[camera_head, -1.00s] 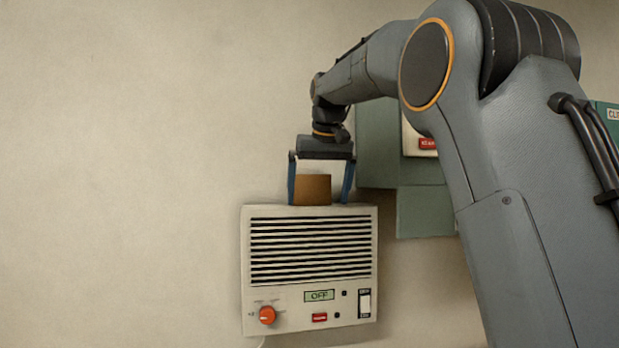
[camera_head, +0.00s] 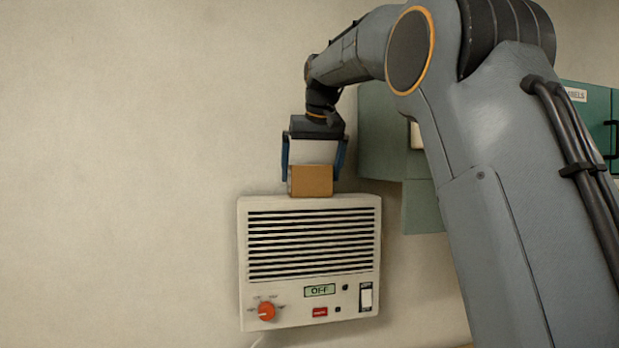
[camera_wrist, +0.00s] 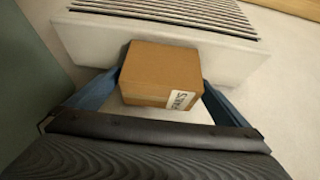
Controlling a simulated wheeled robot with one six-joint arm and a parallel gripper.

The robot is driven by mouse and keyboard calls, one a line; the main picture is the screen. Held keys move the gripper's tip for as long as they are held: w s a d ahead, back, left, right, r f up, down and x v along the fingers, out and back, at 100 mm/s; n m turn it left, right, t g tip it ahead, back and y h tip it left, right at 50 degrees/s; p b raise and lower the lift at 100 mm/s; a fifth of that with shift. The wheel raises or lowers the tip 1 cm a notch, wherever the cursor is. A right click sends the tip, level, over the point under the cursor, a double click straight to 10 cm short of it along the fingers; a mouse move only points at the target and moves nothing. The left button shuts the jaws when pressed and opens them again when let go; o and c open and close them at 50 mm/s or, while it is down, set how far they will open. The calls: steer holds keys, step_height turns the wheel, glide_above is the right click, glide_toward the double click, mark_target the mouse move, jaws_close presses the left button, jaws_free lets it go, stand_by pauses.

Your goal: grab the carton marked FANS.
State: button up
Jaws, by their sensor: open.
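The brown carton (camera_head: 311,181) sits on top of the white wall unit in the head view. In the wrist view the carton (camera_wrist: 160,72) shows a white label with dark lettering at its lower right, turned and too small to read surely. My gripper (camera_head: 312,172) points down over the carton, with one blue finger on each side. In the wrist view my gripper's fingers (camera_wrist: 160,92) also flank the carton, spread apart. I cannot tell whether either finger touches it. The gripper is open.
The white wall unit (camera_head: 310,290) has a slatted grille, an OFF display, an orange knob and a switch. Green cabinets (camera_head: 422,205) hang close behind and to the right of my arm. The wall to the left is bare.

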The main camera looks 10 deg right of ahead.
steer(key=shift+x, duration=1.15)
steer(key=shift+a, duration=0.1)
steer(key=c, duration=1.2)
steer(key=shift+r, duration=0.2)
